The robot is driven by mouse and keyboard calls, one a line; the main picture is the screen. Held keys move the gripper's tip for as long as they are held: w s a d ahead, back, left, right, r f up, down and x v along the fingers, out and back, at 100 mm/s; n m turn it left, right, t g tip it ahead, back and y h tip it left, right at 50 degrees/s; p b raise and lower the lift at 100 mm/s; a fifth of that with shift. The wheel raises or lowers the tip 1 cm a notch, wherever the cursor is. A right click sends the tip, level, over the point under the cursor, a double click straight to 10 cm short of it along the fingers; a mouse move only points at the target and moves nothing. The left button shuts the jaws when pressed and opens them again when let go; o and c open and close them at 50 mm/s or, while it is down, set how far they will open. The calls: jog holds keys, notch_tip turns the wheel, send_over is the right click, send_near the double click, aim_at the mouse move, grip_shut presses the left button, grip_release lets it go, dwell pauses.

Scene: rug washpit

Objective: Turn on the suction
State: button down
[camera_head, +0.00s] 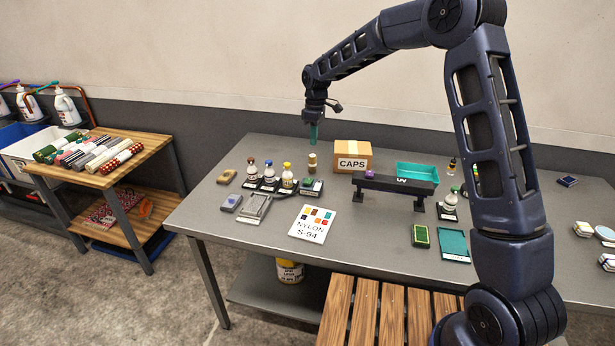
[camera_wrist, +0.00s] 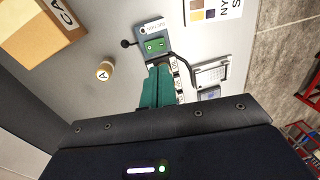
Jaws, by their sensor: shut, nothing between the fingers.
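A small grey control box with a green face and a white label stands on the table; it shows in the head view (camera_head: 311,188) and in the wrist view (camera_wrist: 155,44). My gripper (camera_head: 313,138) points down above the table, behind the box in the head view. Its teal fingers (camera_wrist: 160,68) are shut and empty, and apart from the box as far as I can tell.
Several bottles (camera_head: 270,174) stand left of the control box. A black UV bridge (camera_head: 395,184) is to the right. A NYLON S-94 card (camera_head: 312,223) lies in front.

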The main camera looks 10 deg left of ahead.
aim_at(308, 182)
jog(key=shift+s+a+f, duration=0.1)
jog(key=shift+a+f, duration=0.6)
jog(key=shift+a, duration=0.15)
jog(key=f, duration=0.4)
jog(key=s+f, duration=0.1)
jog(key=f, duration=0.4)
jog(key=s+f, duration=0.1)
jog(key=f, duration=0.3)
jog(key=shift+f, duration=0.4)
jog(key=shift+s, duration=0.1)
jog(key=shift+f, duration=0.25)
jog(key=shift+r, duration=0.1)
jog(key=shift+w+r, duration=0.2)
jog(key=shift+w, duration=0.5)
